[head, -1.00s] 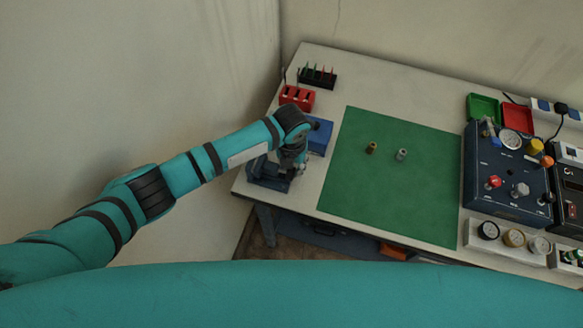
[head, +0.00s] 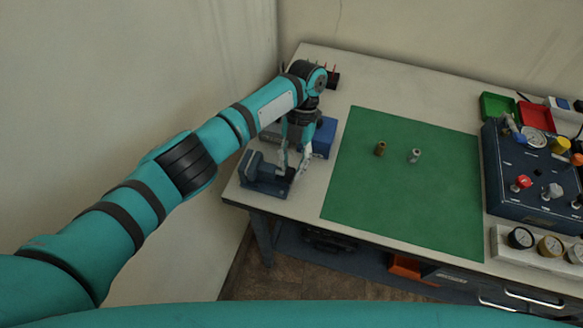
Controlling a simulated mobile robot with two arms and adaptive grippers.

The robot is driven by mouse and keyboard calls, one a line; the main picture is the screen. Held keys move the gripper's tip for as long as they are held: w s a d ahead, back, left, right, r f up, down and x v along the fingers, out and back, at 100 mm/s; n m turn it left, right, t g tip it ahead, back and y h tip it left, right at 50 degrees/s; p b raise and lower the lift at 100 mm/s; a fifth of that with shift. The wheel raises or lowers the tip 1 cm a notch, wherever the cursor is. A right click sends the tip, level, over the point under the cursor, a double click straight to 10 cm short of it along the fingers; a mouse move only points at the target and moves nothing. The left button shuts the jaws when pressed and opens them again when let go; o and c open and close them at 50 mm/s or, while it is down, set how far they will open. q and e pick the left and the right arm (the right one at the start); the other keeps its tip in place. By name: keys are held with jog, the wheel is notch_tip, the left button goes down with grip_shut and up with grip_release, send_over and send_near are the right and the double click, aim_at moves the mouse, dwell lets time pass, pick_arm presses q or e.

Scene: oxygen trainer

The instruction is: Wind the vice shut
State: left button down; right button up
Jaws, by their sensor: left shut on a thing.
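The dark blue-grey vice (head: 262,176) sits at the front left corner of the bench. My left arm reaches in from the left, and my left gripper (head: 292,172) points down at the right end of the vice. Its two fingers stand on either side of that end and are shut on the vice handle, which is mostly hidden between them. The gap between the vice jaws cannot be made out clearly. My right gripper is not in view.
A blue box (head: 325,137) stands just behind the gripper. A green mat (head: 400,195) with two small fittings, one brass (head: 380,149) and one silver (head: 415,155), lies to the right. A blue control panel (head: 530,180) and gauges (head: 521,237) stand farther right.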

pick_arm(q)
jog(key=shift+s+d+f, duration=0.2)
jog(key=shift+s+d, duration=0.05)
jog(key=shift+d, duration=0.05)
jog(key=c, duration=1.5)
grip_release()
jog(key=shift+c, duration=0.2)
jog(key=shift+o, duration=0.3)
jog(key=shift+d, duration=0.15)
jog(key=shift+w+r, duration=0.1)
jog(key=shift+w, duration=0.05)
jog(key=v, duration=1.2)
jog(key=shift+a, duration=0.2)
